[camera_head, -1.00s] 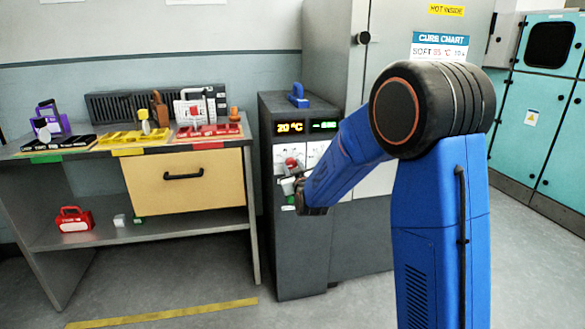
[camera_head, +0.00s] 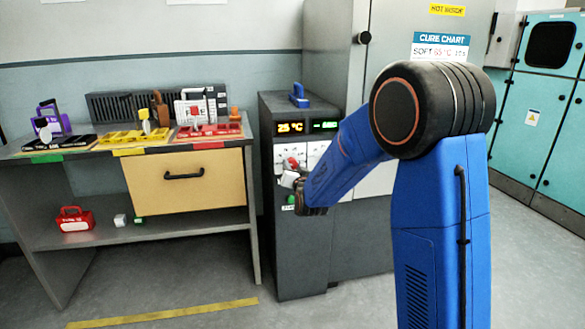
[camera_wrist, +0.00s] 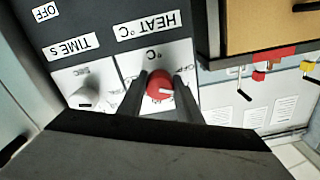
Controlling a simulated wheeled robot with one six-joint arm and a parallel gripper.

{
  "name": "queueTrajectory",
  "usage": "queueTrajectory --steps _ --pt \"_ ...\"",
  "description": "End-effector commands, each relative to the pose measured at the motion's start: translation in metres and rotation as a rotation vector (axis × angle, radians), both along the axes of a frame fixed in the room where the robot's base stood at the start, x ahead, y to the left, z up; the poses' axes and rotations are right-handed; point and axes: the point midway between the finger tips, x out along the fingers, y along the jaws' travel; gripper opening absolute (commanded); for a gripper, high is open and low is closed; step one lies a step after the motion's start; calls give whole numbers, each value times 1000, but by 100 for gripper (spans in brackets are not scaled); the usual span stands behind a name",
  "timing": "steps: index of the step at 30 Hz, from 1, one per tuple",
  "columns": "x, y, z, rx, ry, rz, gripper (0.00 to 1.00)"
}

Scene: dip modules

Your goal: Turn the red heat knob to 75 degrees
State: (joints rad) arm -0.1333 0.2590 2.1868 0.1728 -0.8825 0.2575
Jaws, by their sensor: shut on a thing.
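The red heat knob (camera_wrist: 160,86) sits on the white dial plate under the "HEAT °C" label in the wrist view, with a pale pointer mark on it. My gripper (camera_wrist: 158,92) is shut on this knob, one dark finger on each side. In the head view the knob (camera_head: 292,163) shows as a small red spot on the dark control cabinet (camera_head: 300,255), with my gripper (camera_head: 297,176) against it. The cabinet's amber display (camera_head: 290,128) reads 25 °C.
A grey time knob (camera_wrist: 84,95) is beside the heat knob. A green button (camera_head: 291,199) is below my gripper. A blue handled object (camera_head: 298,96) stands on the cabinet. A workbench with a yellow drawer (camera_head: 185,182) stands to the left.

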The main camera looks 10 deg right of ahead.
Motion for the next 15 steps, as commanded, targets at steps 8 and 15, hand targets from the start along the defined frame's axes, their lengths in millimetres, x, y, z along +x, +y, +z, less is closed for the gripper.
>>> queueTrajectory --steps 8,15 --pt "0 0 0 64 0 0 9" --pt "0 0 0 70 0 0 9"
